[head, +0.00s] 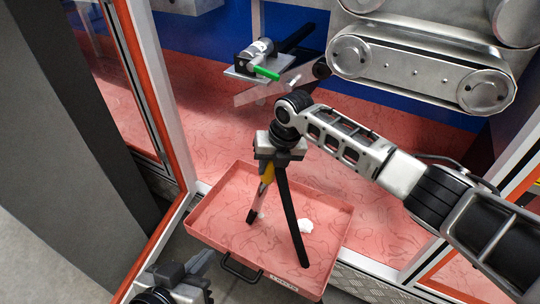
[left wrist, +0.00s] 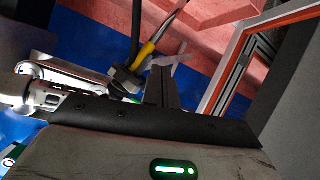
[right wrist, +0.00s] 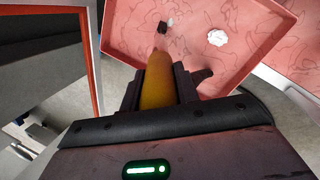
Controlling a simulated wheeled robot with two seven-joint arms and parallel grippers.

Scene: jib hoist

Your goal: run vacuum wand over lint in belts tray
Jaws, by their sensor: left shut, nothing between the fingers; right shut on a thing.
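The belts tray (head: 335,262) is a shallow pink-red tray with a dark handle and a small label on its front. A white clump of lint (head: 306,226) lies in it, right of the middle. It also shows in the right wrist view (right wrist: 217,37). A second pale bit (right wrist: 170,21) shows beside the nozzle. My right gripper (head: 268,166) is shut on the vacuum wand's yellow handle (right wrist: 157,85). The wand tilts down, its dark nozzle (head: 252,216) at or just above the tray floor, left of the clump; contact is unclear. My left gripper (head: 185,276) is shut and empty, outside the tray's front left.
Behind stand a metal belt unit (head: 420,72) and a bracket with a green-handled part (head: 266,73). An orange-edged frame post (head: 150,90) rises at left.

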